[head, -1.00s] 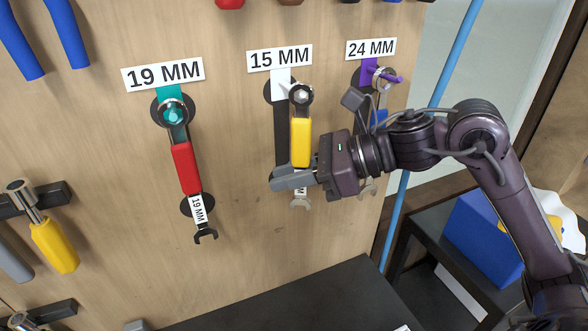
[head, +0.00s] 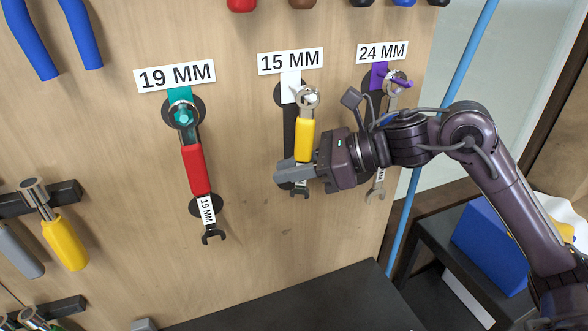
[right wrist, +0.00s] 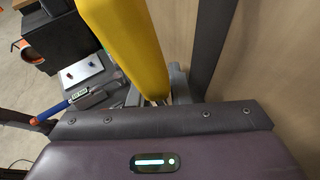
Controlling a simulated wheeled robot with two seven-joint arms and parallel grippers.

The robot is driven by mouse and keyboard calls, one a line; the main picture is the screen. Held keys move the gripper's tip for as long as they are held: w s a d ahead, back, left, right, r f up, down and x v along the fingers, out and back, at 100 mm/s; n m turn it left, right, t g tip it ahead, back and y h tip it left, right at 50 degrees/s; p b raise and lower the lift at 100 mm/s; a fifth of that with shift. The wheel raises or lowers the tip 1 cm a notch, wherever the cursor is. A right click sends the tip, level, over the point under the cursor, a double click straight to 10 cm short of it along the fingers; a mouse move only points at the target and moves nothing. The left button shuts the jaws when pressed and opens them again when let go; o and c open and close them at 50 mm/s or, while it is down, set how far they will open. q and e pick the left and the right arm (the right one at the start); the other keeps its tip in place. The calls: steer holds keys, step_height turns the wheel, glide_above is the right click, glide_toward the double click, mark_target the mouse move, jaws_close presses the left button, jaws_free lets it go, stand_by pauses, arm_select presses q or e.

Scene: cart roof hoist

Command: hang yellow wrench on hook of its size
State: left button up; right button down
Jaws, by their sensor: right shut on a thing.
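The yellow wrench (head: 304,140) is upright in front of the board, its ring end at the white hook (head: 290,86) under the 15 MM label (head: 290,61). The ring overlaps the hook's tip in the picture; I cannot tell whether it is around it. My right gripper (head: 297,172) is shut on the wrench's lower part, below the yellow handle. In the right wrist view the yellow handle (right wrist: 128,45) rises from between the fingers. A red wrench (head: 195,168) hangs on the teal hook under 19 MM (head: 175,76). My left gripper is not in view.
A wrench (head: 380,150) hangs at the purple hook (head: 380,76) under 24 MM (head: 382,52), close behind my right wrist. A blue pole (head: 440,140) stands at the board's right edge.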

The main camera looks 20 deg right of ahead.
steer(key=shift+s+a+f, duration=0.1)
steer(key=shift+f, duration=0.2)
steer(key=c, duration=1.3)
jaws_free()
steer(key=shift+r, duration=0.1)
steer(key=shift+o, duration=0.2)
steer(key=shift+r, duration=0.15)
